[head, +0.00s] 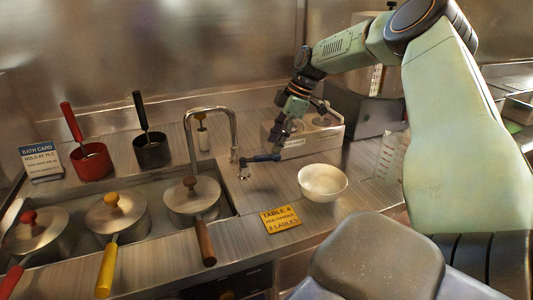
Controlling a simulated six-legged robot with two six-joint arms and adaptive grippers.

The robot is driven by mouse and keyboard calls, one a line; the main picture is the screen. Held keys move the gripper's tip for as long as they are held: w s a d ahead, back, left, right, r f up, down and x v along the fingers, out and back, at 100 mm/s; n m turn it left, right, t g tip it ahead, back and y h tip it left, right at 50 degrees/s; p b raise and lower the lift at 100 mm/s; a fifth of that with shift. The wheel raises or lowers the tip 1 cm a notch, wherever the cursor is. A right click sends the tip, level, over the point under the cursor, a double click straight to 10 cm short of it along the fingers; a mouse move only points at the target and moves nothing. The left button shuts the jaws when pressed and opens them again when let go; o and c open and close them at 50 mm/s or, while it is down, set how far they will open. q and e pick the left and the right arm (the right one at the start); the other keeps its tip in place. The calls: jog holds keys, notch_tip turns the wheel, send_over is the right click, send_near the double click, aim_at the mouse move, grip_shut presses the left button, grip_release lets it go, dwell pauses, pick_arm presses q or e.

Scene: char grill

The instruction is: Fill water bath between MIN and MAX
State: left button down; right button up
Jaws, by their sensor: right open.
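The water bath (146,200) is a sunken steel basin in the counter. Three lidded pots stand in it, with red (38,232), yellow (118,216) and brown (192,201) handles. I cannot make out its water level or MIN and MAX marks. An arched metal tap (210,110) stands at its right end. A small dark lever (262,158) sits right of the tap, above the counter. My right gripper (280,139) is open and points down just above the lever; I cannot tell whether they touch. My left gripper is out of view.
A white bowl (322,183) and a yellow Table 4 card (281,219) lie at front right. A pale caddy (318,137) stands behind my gripper. Red (91,162) and black (152,151) ladle pots and a bath card (41,160) stand behind the basin.

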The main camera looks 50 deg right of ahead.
aim_at(269, 155)
jog(key=shift+x, duration=1.9)
jog(key=shift+r, duration=0.1)
jog(key=shift+c, duration=1.2)
grip_shut()
